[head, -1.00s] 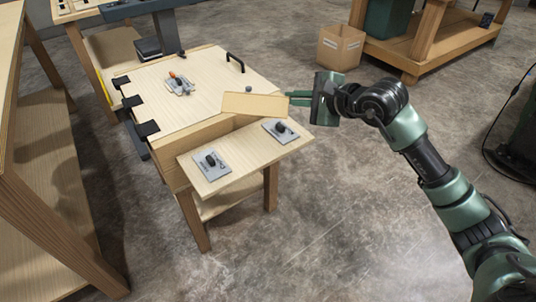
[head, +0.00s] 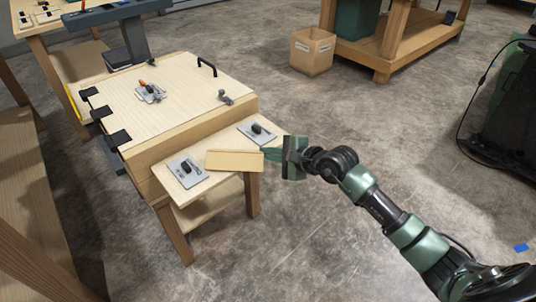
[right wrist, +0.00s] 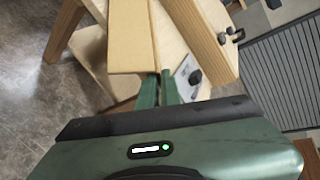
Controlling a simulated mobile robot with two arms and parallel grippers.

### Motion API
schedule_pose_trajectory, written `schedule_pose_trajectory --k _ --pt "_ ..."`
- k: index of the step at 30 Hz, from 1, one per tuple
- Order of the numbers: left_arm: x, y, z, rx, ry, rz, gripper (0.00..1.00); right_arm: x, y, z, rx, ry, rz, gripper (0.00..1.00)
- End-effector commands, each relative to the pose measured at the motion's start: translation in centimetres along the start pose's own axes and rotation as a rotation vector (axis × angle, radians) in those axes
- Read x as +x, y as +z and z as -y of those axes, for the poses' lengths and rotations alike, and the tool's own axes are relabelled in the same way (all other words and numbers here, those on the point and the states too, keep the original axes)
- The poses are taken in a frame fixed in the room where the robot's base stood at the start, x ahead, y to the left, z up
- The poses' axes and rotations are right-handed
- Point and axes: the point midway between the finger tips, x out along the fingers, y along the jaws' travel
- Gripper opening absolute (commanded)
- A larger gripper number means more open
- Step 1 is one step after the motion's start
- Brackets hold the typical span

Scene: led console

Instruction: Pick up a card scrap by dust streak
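A small flat blue piece (head: 521,248) lies on the floor at the far right of the head view. It could be a card scrap, but it is too small to tell. I cannot make out a clear dust streak beside it. My right gripper (head: 266,154) is shut on the end of a tan wooden board (head: 234,160) and holds it over the console's front shelf. The right wrist view shows the fingers (right wrist: 158,88) at the end of the board (right wrist: 131,35). My left gripper is not in view.
The wooden console (head: 170,105) has a hinged top with a black handle and a front shelf (head: 214,182) with two switch plates. A cardboard box (head: 312,52) stands by a workbench (head: 385,50) at the back. The concrete floor on the right is mostly open.

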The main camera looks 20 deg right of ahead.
Motion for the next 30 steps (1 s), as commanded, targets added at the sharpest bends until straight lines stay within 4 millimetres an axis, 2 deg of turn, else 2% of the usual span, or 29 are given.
schedule_pose_trajectory --k 11,12,14,25,29,30 --pt "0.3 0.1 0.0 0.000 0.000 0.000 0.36 0.2 -0.2 -0.4 -0.001 0.000 0.000 0.00" --pt "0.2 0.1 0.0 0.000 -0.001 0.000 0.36 0.2 -0.1 -0.3 -0.001 0.000 0.000 0.13" --pt "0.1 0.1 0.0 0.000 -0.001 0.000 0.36 0.1 -0.1 -0.3 -0.001 0.000 0.000 0.26" --pt "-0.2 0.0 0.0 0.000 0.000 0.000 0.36 0.0 0.1 0.1 0.000 -0.001 0.000 0.26" --pt "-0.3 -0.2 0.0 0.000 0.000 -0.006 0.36 -1.6 -0.1 -0.1 -0.002 0.001 -0.002 0.26" --pt "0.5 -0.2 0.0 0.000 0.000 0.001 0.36 -2.3 -0.1 0.0 -0.003 0.001 -0.002 0.26"
